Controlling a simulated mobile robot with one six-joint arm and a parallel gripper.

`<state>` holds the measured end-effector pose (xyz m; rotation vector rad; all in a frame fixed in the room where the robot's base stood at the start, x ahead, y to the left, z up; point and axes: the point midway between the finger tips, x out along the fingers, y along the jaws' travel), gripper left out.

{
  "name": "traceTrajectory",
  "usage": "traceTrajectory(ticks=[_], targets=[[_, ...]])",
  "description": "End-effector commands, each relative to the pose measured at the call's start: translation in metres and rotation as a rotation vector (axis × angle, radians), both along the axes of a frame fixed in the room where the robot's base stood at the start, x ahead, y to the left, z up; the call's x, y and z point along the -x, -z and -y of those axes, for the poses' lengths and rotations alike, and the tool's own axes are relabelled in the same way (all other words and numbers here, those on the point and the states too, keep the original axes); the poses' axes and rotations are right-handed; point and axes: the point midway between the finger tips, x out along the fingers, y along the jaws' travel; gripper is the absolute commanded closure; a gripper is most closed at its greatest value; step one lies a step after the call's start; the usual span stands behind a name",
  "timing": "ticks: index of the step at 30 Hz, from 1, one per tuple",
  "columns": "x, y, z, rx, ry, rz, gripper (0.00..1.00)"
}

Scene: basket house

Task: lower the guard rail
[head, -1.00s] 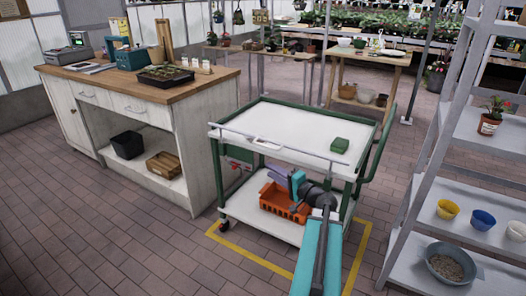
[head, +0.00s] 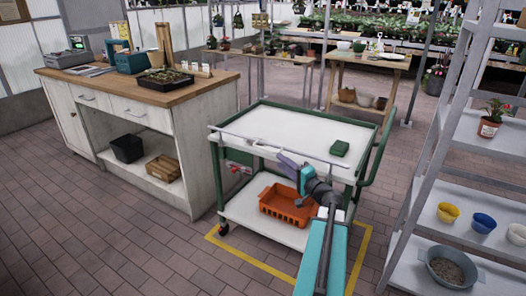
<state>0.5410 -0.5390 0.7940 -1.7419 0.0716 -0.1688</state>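The guard rail (head: 235,135) is a thin grey bar along the near long side of the green-and-white cart (head: 300,128). It stands raised, a little above the top tray's near edge. A small pale piece (head: 265,147) shows near its middle; I cannot tell if it is part of the rail. My gripper (head: 284,160), on the teal-and-grey arm, is at the near side of the cart, just below the rail's middle. Its fingertips are too small to tell open from shut, or whether they touch the rail.
A wooden-topped workbench (head: 205,85) stands to the left and a grey shelf rack (head: 430,225) to the right. Yellow floor tape (head: 250,262) surrounds the cart.

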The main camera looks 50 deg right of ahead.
Motion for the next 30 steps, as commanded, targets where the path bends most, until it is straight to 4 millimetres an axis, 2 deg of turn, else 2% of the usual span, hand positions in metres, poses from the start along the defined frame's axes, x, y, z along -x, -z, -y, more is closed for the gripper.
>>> traceTrajectory(ticks=[21, 30], targets=[[-0.094, -0.007, 0.014, 0.001, -0.002, 0.000, 0.72], [-0.115, -0.009, 0.016, 0.001, -0.002, 0.000, 0.72]])
